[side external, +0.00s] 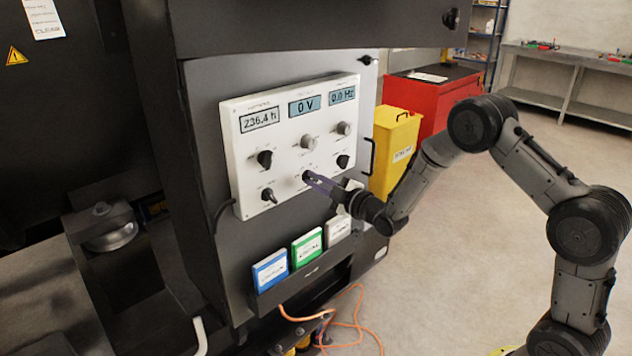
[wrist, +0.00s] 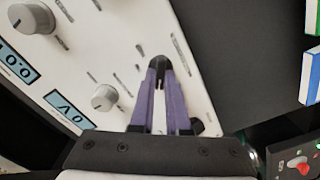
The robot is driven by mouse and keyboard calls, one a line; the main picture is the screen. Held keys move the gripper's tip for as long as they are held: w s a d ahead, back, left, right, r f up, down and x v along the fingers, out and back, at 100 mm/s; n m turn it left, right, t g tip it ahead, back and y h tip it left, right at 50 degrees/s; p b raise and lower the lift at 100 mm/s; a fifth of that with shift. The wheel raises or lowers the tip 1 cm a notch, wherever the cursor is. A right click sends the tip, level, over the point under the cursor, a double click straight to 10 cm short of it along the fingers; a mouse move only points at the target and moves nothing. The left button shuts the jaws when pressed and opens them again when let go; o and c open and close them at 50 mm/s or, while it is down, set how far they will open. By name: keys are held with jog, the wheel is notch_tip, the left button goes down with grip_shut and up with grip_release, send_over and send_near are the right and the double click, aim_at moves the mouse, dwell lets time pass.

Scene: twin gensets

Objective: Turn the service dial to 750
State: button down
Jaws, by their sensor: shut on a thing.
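The white control panel (side external: 285,135) is mounted on a dark cabinet. My gripper (side external: 318,182) reaches it from the right with purple fingers. In the wrist view my gripper (wrist: 158,74) is shut on a small black knob (wrist: 157,61), at the lower middle of the panel in the side view (side external: 307,174). The fingertips partly hide this knob. Its label and scale are too small to read, so I cannot tell its setting or confirm that it is the service dial.
Other black knobs (side external: 265,159) and grey knobs (side external: 308,142) sit close by. Displays (side external: 304,105) above read 236.4 h, 0 V and 0.0 Hz. A yellow bin (side external: 394,150) and red cabinet (side external: 430,95) stand behind.

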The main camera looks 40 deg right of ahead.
jog(key=m, duration=0.4)
jog(key=shift+d+m, duration=0.1)
jog(key=shift+m, duration=0.2)
jog(key=m, duration=0.3)
jog(key=shift+m, duration=0.3)
jog(key=shift+d+m, duration=0.2)
jog(key=shift+m, duration=3.4)
jog(key=c, duration=0.9)
grip_release()
